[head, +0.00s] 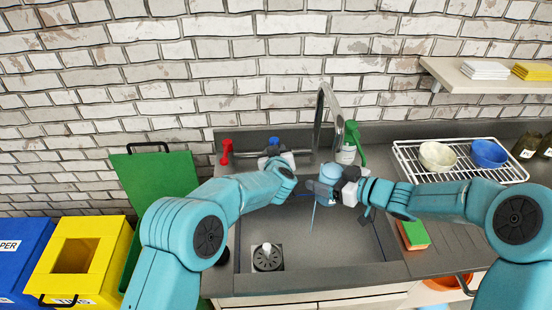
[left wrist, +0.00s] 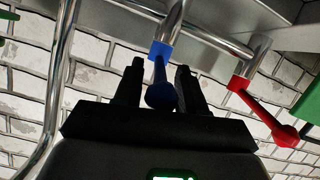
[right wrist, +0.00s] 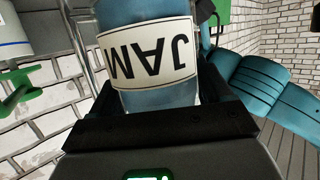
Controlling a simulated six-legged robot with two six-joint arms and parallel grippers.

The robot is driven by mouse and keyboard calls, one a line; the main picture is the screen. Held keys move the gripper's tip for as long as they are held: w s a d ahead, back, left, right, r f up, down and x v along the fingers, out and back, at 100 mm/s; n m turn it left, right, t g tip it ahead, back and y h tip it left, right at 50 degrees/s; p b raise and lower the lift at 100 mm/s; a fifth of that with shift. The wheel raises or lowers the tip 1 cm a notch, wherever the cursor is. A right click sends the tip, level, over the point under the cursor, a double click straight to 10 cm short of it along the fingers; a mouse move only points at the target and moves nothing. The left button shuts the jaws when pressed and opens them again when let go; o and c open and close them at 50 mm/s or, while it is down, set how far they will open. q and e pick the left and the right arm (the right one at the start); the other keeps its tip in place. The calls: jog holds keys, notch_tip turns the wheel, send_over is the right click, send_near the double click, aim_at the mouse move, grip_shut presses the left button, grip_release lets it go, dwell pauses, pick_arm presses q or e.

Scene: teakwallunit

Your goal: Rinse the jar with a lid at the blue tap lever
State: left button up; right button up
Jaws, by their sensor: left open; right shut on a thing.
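The jar (head: 331,171), with a label reading JAM, is held by my right gripper (head: 338,187) over the sink, just below the tap spout (head: 338,125). The right wrist view shows the jar (right wrist: 160,52) between the fingers, its label upside down there; I cannot make out its lid. A thin pale blue streak (head: 313,217) hangs below the jar. The blue tap lever (head: 274,141) is at the wall behind the sink. My left gripper (head: 277,156) is open at it. In the left wrist view, the blue lever (left wrist: 160,93) lies between the two spread fingers.
A red lever (head: 226,150) is left of the blue one. A bottle with a green spray head (head: 350,143) stands behind the jar. A sponge (head: 414,235) and dish rack (head: 460,160) are at the right. The sink basin (head: 335,262) has a drain part (head: 267,258).

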pick_arm(q)
jog(key=v, duration=1.1)
pick_arm(e)
jog(key=shift+r, duration=0.1)
jog(key=shift+s+b, duration=0.3)
jog(key=shift+s, duration=0.35)
pick_arm(q)
notch_tip(320, 180, down, 2)
jog(key=shift+b, duration=0.7)
pick_arm(e)
jog(key=s, duration=0.6)
jog(key=shift+s, duration=0.35)
